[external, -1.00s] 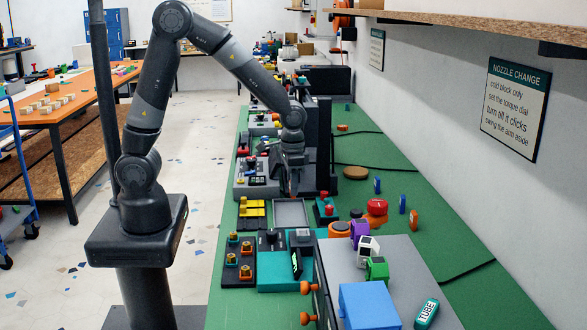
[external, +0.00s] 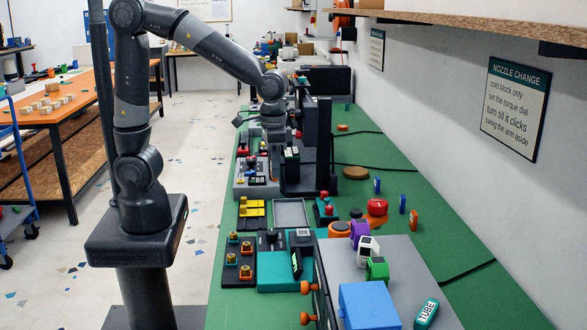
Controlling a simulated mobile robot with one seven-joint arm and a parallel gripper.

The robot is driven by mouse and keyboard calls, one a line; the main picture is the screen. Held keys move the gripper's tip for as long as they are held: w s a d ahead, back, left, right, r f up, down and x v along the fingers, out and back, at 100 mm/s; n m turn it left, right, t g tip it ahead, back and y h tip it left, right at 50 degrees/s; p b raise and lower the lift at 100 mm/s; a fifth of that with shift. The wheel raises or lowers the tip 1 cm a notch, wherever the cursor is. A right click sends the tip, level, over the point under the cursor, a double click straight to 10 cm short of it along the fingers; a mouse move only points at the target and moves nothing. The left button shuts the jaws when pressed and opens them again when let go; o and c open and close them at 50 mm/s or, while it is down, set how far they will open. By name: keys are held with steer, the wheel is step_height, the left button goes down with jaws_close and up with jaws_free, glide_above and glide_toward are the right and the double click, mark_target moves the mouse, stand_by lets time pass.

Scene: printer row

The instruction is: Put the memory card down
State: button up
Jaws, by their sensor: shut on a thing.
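My gripper (external: 275,172) points down over the control panel of the grey printer (external: 243,190), left of the printer's dark upright. Its fingertips are small and dark here. It is shut on the memory card, but the card itself is too small and dark to make out. I cannot tell whether the card touches the panel. The shallow grey tray (external: 274,212) lies in front of the printer, nearer the camera than my gripper, and looks empty.
Yellow blocks (external: 252,208) lie left of the tray, and a teal block with a red top (external: 325,211) stands right of it. A black block with brass-coloured fittings (external: 238,270) is nearer.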

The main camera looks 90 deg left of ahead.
step_height(320, 180, up, 10)
steer(key=shift+f, duration=0.1)
steer(key=w+a+r, duration=0.2)
steer(key=w+a, duration=0.4)
steer(key=w, duration=0.6)
steer(key=m, duration=0.2)
glide_above(353, 172)
step_height(353, 172, down, 2)
steer(key=shift+d+f, duration=0.2)
steer(key=shift+f, duration=10.45)
steer(key=shift+f, duration=0.1)
steer(key=o, duration=0.9)
steer(key=shift+o, duration=0.2)
